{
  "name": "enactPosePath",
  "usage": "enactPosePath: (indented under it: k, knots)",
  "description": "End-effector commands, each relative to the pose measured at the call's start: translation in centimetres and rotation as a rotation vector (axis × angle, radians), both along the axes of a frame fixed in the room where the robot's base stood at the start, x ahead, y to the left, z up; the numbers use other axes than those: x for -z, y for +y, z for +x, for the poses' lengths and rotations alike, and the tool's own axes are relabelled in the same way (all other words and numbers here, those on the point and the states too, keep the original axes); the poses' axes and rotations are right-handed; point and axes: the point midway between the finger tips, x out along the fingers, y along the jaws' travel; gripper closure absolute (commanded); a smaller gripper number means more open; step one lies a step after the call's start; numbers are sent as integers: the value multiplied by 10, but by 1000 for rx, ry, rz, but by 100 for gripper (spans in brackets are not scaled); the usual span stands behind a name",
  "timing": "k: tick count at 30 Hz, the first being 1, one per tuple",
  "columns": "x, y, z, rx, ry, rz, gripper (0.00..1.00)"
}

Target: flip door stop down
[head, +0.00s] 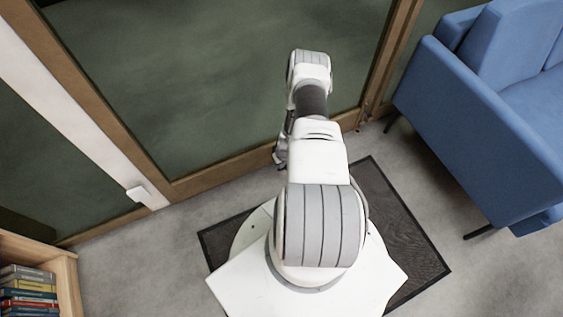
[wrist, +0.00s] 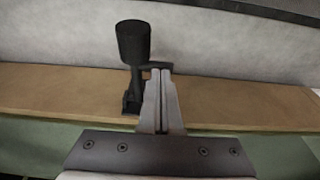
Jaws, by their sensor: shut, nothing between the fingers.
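The door stop (wrist: 134,42) is black, with a thick cylindrical end and a thin arm running to a bracket on the wooden bottom rail of the door (wrist: 235,103). In the wrist view its thick end shows against the grey floor, beyond the rail's edge. My gripper (wrist: 160,74) is shut and empty, just right of the door stop's thin arm. A dark piece lies across the fingertips; I cannot tell whether they touch the stop. In the head view my gripper (head: 281,152) is partly hidden by my arm, low by the glass door (head: 215,75), and I cannot make out the stop.
A dark mat (head: 397,232) lies under my base. A blue sofa (head: 475,125) stands to the right, close to the door frame. A wooden bookshelf (head: 66,282) with books is at the lower left. Grey floor (head: 140,250) is clear between the shelf and the mat.

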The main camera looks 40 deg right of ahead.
Motion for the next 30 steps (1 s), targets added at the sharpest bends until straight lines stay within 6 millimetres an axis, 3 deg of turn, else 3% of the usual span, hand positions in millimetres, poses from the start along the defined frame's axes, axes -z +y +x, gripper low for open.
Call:
enactPosePath:
  k: [30]
  knots:
    - [14, 1, -3, -1, 1, -1, 100]
